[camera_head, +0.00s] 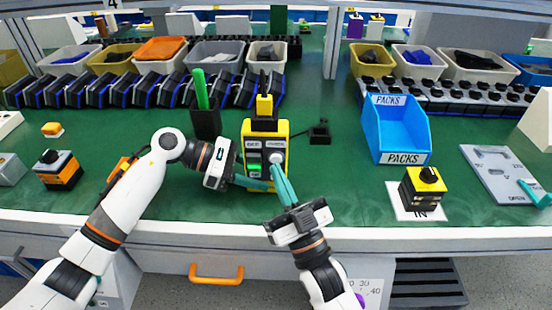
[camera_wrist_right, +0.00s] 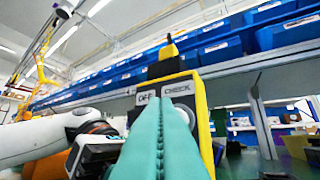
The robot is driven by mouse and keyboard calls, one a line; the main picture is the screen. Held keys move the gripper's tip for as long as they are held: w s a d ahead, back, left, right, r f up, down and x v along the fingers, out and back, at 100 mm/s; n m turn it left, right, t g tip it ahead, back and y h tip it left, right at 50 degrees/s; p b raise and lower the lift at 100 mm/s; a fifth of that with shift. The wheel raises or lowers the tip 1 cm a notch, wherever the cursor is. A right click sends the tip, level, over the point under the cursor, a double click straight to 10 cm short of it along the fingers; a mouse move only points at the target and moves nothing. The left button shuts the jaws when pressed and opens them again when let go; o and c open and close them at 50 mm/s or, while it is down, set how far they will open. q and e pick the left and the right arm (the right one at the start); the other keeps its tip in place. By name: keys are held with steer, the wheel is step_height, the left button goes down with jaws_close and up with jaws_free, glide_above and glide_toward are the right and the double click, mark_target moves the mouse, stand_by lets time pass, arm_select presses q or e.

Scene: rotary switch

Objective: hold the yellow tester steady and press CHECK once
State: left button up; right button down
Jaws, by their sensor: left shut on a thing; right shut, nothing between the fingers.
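The yellow tester (camera_head: 283,132) stands upright on the green bench, with a yellow plug-like piece on top and a dark front panel. A green lit part shows at the panel's left and a pale round knob or button (camera_head: 277,158) at its right. My left gripper (camera_head: 268,186) comes from the left and is shut on the tester's lower body. My right gripper (camera_head: 276,168) is shut and empty, its fingertips at the right part of the panel, just below the pale round part.
A dark holder with a green stick (camera_head: 201,90) stands left of the tester. A blue PACKS bin (camera_head: 400,130), a black-and-yellow block (camera_head: 425,185) on an IN mark and a grey plate (camera_head: 495,170) lie to the right. Bins line the back.

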steer(key=shift+w, duration=0.1)
steer(key=shift+w, duration=0.35)
steer(key=shift+w, duration=0.4)
stand_by(0.9)
steer(key=shift+s, duration=0.1)
steer(key=shift+s+f, duration=0.1)
steer(key=shift+s, duration=0.55)
steer(key=shift+s, duration=2.55)
